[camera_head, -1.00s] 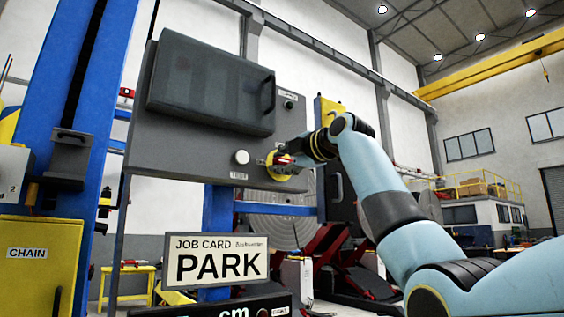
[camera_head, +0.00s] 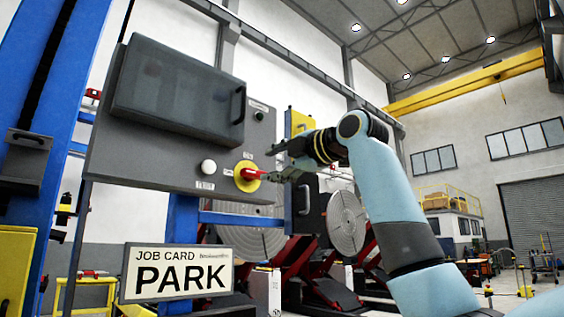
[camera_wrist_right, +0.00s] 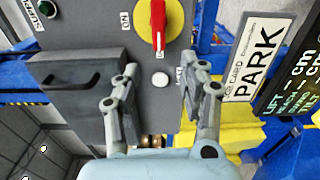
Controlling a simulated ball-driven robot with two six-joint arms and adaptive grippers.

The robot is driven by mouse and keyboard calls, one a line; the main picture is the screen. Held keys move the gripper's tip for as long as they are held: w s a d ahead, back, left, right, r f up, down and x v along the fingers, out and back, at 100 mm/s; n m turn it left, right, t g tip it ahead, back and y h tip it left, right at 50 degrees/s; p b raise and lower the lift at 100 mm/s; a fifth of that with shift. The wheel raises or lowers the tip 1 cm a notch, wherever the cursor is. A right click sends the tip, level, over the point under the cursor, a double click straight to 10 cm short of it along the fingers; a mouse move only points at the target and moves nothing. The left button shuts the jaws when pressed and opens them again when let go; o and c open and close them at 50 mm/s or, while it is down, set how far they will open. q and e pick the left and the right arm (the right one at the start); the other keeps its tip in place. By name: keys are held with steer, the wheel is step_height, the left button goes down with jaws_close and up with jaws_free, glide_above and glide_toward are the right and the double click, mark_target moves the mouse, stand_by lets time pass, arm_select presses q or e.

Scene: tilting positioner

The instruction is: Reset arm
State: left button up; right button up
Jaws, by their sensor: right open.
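A red rotary handle (camera_head: 254,174) on a yellow round plate (camera_head: 240,184) sits on the grey control panel (camera_head: 150,165). In the wrist view the red handle (camera_wrist_right: 158,24) lies upright in the picture across its yellow plate (camera_wrist_right: 175,20), beyond the fingertips. My right gripper (camera_head: 270,163) is open, with nothing visible between its fingers, just right of the handle in the head view. Its two fingers also show in the wrist view (camera_wrist_right: 160,88), apart from the handle. My left gripper is not in view.
A white button (camera_head: 208,167) is beside the handle. A dark covered box (camera_head: 178,92) with a handle juts from the panel. A sign reading "JOB CARD PARK" (camera_head: 180,272) stands below. A blue column (camera_head: 45,130) rises at left; a round faceplate (camera_head: 347,222) stands behind my right arm.

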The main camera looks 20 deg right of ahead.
steer(key=shift+v, duration=1.25)
